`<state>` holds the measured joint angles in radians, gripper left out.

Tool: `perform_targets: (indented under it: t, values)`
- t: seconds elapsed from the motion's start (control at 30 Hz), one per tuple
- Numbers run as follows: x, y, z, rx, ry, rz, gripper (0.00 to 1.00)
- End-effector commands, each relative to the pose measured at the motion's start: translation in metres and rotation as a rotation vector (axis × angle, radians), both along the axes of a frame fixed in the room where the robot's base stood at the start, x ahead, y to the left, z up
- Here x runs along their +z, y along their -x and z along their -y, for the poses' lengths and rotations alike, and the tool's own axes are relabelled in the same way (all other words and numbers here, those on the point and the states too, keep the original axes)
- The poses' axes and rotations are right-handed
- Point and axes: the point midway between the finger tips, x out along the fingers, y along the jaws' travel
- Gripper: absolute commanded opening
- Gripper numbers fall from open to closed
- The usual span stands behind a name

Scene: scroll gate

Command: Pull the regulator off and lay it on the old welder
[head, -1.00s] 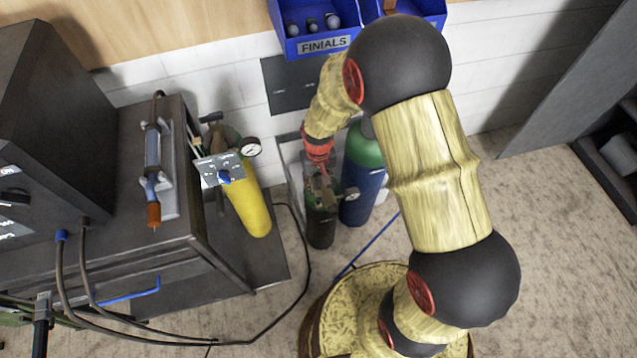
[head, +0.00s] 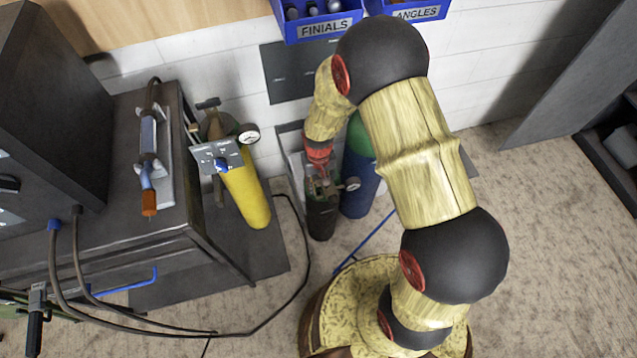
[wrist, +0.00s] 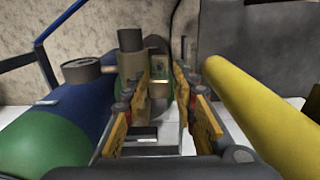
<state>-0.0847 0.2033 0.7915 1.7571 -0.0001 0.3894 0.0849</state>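The regulator (wrist: 131,62) is a grey-brown metal body with a round gauge at its left, in the wrist view. In the head view its gauge (head: 352,184) shows beside a small dark green cylinder (head: 321,220); my gripper hides much of the rest. My gripper (wrist: 160,92) points at the regulator with its yellow-padded fingers apart. The regulator is ahead of and partly between the fingers; I see no clear grip on it. A dark machine (head: 60,100) at the left in the head view, with knob and cables, looks like the old welder; I cannot be certain.
A blue cylinder with green shoulder (head: 358,195) stands close right of the small one. A yellow cylinder (head: 247,195) stands left. A torch (head: 149,150) lies on the dark bench top (head: 110,235). A black hose (head: 306,260) runs over the floor.

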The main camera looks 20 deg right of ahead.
Motion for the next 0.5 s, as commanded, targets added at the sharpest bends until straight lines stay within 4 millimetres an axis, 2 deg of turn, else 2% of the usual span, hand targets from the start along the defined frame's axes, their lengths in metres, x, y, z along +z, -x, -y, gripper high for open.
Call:
perform_targets:
  t: [0.43, 0.5]
  values:
    - [0.0000, 0.0001, 0.0000, 0.000, 0.000, 0.000, 0.01]
    - [0.0000, 0.0002, 0.0000, 0.000, 0.000, 0.000, 0.00]
